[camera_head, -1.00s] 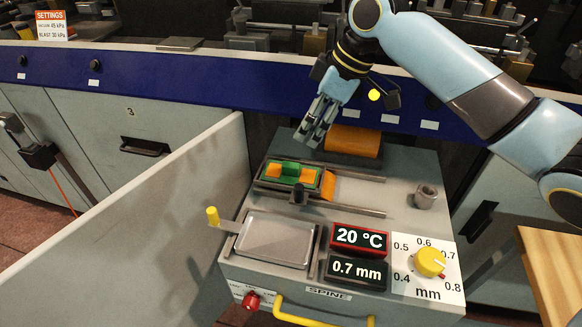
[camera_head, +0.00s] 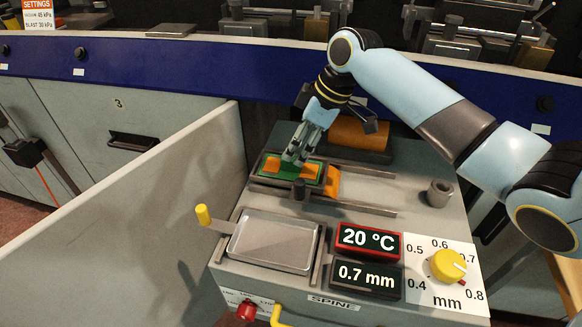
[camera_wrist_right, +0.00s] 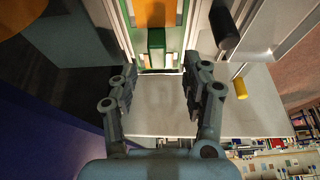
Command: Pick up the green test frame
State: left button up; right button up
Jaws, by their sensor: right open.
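The green test frame (camera_head: 291,174), with orange patches on both sides of a raised green middle, lies in a dark-edged carriage on the grey machine top. In the wrist view its green raised bar (camera_wrist_right: 156,40) shows at the top centre, with orange (camera_wrist_right: 155,12) beyond it. My right gripper (camera_head: 294,158) is open, with its fingertips pointing down just over the frame. In the wrist view the bar lies ahead of and between the two fingers (camera_wrist_right: 154,75). I cannot tell whether they touch it. My left gripper is not in view.
An orange roller (camera_head: 358,134) stands behind the carriage. A grey tray (camera_head: 272,243) with a yellow-knobbed lever (camera_head: 203,214), two displays and a yellow dial (camera_head: 448,266) are in front. A tall grey panel (camera_head: 130,205) stands on the left. A metal cup (camera_head: 438,193) sits right.

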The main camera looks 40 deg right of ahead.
aim_at(291, 165)
jog(key=x, duration=0.4)
jog(key=shift+w+d+f, duration=0.1)
jog(key=shift+w+f, duration=0.05)
grip_shut()
